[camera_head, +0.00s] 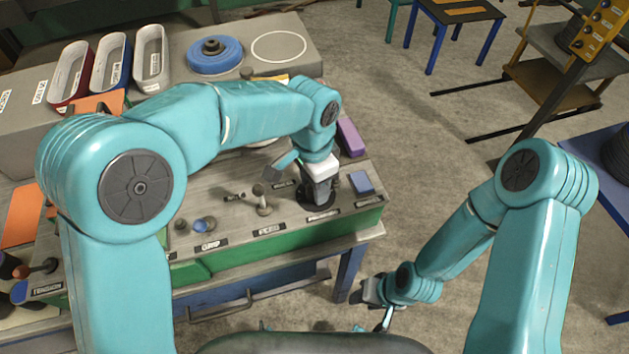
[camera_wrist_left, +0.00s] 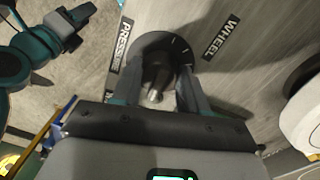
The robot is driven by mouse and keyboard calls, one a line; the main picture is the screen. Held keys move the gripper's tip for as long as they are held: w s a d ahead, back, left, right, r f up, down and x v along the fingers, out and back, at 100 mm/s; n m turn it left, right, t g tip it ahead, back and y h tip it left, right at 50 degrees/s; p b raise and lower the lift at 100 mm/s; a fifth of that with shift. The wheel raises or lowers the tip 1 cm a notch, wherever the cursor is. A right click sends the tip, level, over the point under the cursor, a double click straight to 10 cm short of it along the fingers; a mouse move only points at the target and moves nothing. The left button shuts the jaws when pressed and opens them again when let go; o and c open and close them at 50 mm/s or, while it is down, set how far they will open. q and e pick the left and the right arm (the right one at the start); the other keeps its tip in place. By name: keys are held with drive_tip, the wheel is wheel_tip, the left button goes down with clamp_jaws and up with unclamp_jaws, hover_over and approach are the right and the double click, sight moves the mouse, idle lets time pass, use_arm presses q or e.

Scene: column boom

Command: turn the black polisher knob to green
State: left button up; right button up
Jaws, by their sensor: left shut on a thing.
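The black knob sits on a round black dial (camera_wrist_left: 178,46) with pale marks, on the grey bench panel. In the left wrist view the knob (camera_wrist_left: 157,76) stands between the two fingers of my left gripper (camera_wrist_left: 160,88), which is shut on it. In the head view my left gripper (camera_head: 319,190) points down onto the dial near the panel's front right, and its fingers mostly hide the knob. I cannot make out a green mark or the knob's pointer. My right gripper (camera_head: 371,291) hangs low in front of the bench, away from the knob; its jaws are unclear.
A blue block (camera_head: 361,182) lies right of the dial and a purple block (camera_head: 350,137) behind it. A metal lever (camera_head: 262,200) stands to the left. A blue disc (camera_head: 214,55) and several bins (camera_head: 112,62) are at the back.

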use_arm(q)
drive_tip(key=shift+m, duration=0.3)
drive_tip(key=shift+r, duration=0.1)
drive_tip(key=o, duration=1)
drive_tip(key=shift+o, duration=0.2)
wheel_tip(320, 180, up, 16)
drive_tip(key=shift+w+a, duration=0.15)
drive_tip(key=shift+w, duration=0.2)
drive_tip(key=shift+r, duration=0.1)
drive_tip(key=shift+s, duration=0.1)
